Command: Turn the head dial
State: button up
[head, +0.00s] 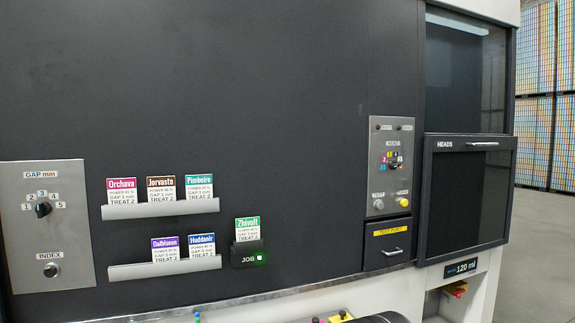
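The head dial appears to be the small dark knob (394,162) ringed by coloured labels on the grey panel (377,150) at the right of the dark machine front. The exact setting it points to is too small to tell. A second black knob (43,209) sits on the panel marked "GAP mm" at the far left, with numbers 1 to 5 around it. My gripper is not in view.
Card racks (160,208) hold several job cards. A lit "JOB" holder (248,255) bears a green-topped card. A dark-framed "HEADS" door (467,190) stands to the right.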

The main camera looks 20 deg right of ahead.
aim_at(393, 164)
jog(key=i+l, duration=0.15)
jog(key=l, duration=0.25)
jog(key=i+l+z, duration=0.1)
jog(key=l, duration=0.25)
jog(key=i+l, duration=0.2)
jog(key=l, duration=0.2)
jog(key=i+l+z, duration=0.1)
jog(key=l, duration=0.3)
